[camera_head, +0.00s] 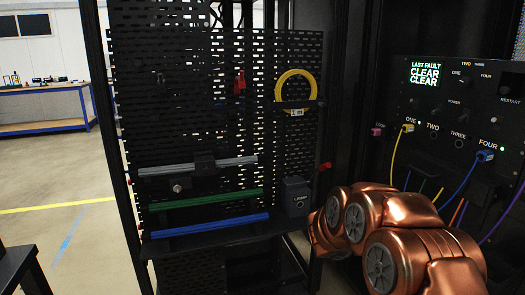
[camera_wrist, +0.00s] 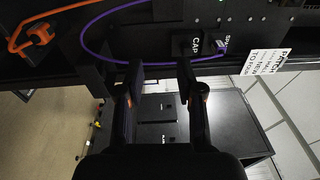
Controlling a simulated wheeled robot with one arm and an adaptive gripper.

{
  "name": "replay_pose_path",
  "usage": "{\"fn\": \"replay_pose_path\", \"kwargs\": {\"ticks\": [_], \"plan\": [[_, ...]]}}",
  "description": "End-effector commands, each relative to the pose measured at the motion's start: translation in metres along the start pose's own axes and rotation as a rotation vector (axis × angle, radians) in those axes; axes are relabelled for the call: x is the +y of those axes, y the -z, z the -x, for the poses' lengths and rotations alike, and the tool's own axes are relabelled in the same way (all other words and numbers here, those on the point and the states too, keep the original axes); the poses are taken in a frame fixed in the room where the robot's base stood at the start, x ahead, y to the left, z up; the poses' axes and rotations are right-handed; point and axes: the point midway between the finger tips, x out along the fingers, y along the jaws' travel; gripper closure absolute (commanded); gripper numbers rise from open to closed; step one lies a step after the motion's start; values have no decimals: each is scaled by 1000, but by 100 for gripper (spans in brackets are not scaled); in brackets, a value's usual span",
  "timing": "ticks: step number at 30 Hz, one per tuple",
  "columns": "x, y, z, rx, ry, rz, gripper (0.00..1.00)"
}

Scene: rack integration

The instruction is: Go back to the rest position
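My gripper (camera_wrist: 159,70) shows in the wrist view with its two dark fingers apart and nothing visible between them. A purple cable (camera_wrist: 88,30) loops behind the fingertips to a dark panel marked "CAT" and "SPA" (camera_wrist: 195,44). I cannot tell how far the fingertips are from the cable. In the head view, my copper-coloured arm fills the lower right, in front of the rack; my gripper is not visible there.
The control panel (camera_head: 455,110) at right has a yellow plug (camera_head: 408,127) at ONE and a blue plug (camera_head: 485,156) at FOUR. The pegboard (camera_head: 150,90) holds a yellow cable coil (camera_head: 296,75) and coloured rails. A workbench (camera_head: 45,103) and open floor lie left.

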Motion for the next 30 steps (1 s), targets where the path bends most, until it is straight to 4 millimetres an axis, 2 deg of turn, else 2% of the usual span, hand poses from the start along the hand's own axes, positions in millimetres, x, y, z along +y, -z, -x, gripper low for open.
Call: {"fn": "replay_pose_path", "kwargs": {"ticks": [5, 8, 12, 18, 23, 26, 30], "plan": [[-3, -39, 10, -192, -76, 33, 63], [-4, -68, 27, -350, -126, 77, 63], [-5, -102, 63, -585, -180, 164, 63], [-3, -128, 129, -914, -222, 329, 63], [4, -126, 187, -1165, -234, 493, 63], [14, -114, 224, -1317, -240, 613, 63], [28, -83, 270, -1513, -234, 791, 63]]}}
